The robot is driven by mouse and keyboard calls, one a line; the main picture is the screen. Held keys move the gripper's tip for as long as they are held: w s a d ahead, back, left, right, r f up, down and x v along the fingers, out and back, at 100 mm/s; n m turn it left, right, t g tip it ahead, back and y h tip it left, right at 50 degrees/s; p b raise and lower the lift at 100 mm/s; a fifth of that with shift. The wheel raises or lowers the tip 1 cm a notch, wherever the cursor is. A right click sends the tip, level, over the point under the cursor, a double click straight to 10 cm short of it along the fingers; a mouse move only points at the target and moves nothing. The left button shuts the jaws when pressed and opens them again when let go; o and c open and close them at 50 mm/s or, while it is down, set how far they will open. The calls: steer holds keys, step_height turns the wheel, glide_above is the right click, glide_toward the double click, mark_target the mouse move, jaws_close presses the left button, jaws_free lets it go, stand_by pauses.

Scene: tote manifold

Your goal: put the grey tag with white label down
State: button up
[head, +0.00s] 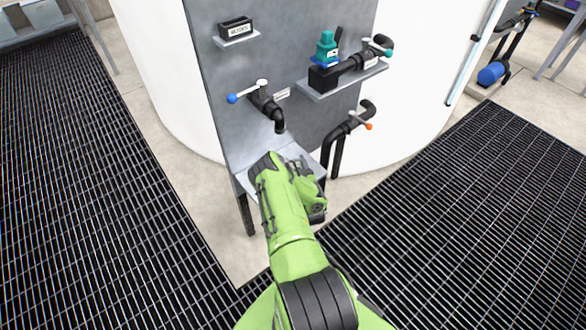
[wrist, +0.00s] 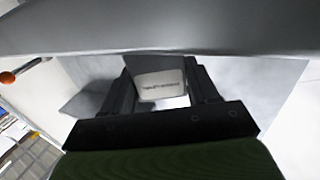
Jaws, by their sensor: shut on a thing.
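The grey tag with white label (wrist: 160,86) shows in the wrist view between the two dark fingers of my gripper (wrist: 162,80). My gripper is shut on it. The white label faces the camera and carries a line of small dark print. In the head view my green arm reaches down to the low grey shelf at the foot of the panel. The arm hides the fingers and the tag there. I cannot tell whether the tag touches a surface.
The low shelf (head: 241,180) juts from the grey panel (head: 215,85). Above it are a blue-handled valve (head: 232,98) with a downward black spout, and an orange-handled valve (head: 368,127) to the right. A higher shelf (head: 345,82) bears a teal object (head: 327,45). A broad grey surface (wrist: 160,30) crosses the wrist view's top.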

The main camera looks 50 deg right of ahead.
steer(key=shift+f, duration=0.1)
steer(key=shift+f, duration=0.1)
steer(key=shift+f, duration=0.15)
steer(key=o, duration=1)
steer(key=shift+o, duration=0.2)
steer(key=shift+r+p, duration=0.3)
steer(key=shift+r, duration=0.05)
steer(key=p+v, duration=1.2)
